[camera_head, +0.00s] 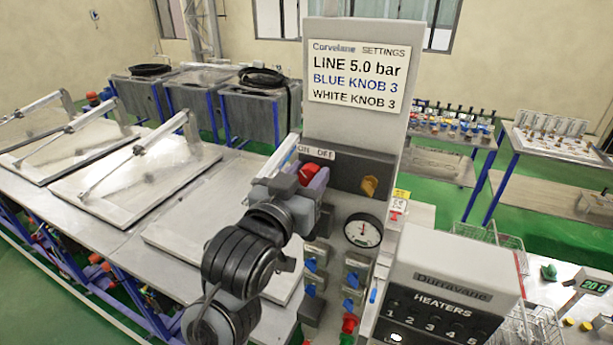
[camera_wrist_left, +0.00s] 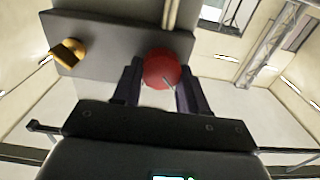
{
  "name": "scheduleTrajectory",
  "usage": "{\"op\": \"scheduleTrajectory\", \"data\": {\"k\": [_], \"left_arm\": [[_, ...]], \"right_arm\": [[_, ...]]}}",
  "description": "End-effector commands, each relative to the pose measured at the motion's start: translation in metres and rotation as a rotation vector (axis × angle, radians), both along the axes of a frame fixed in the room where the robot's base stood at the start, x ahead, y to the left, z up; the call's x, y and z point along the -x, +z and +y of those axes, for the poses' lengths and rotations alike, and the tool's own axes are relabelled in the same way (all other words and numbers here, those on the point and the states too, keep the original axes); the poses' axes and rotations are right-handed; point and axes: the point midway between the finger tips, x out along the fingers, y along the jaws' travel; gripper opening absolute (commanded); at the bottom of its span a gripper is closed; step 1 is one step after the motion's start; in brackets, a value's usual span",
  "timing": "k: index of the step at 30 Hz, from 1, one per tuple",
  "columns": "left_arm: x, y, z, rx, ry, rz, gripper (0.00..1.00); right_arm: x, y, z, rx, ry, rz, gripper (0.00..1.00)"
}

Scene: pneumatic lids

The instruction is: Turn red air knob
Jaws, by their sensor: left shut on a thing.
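The red air knob (camera_head: 308,172) sits on the dark upper panel of the control stand, under an ON OFF label (camera_head: 316,152). It also shows in the left wrist view (camera_wrist_left: 161,66) as a round red knob with a pale mark. My left gripper (camera_head: 301,184) is at the knob, with one finger on each side, and is shut on it. The fingers and wrist hide part of the knob in the head view. My right gripper is not in view.
An orange-yellow knob (camera_head: 370,186) sits right of the red one. Below are a round gauge (camera_head: 363,230) and several blue knobs (camera_head: 351,281). A heater box (camera_head: 448,280) stands at the lower right. A settings sign (camera_head: 357,77) is above. White lids (camera_head: 135,165) lie left.

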Motion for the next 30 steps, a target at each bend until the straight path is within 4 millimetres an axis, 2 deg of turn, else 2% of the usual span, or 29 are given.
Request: {"op": "scheduleTrajectory", "data": {"k": [11, 30], "left_arm": [[-0.0002, 0.0001, -0.0003, -0.105, 0.000, -0.046, 0.12], [0.0006, -0.0031, -0.0030, -0.628, 0.001, -0.279, 0.12]], "right_arm": [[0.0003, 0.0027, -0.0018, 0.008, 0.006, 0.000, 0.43], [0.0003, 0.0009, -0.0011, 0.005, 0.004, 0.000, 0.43]]}}
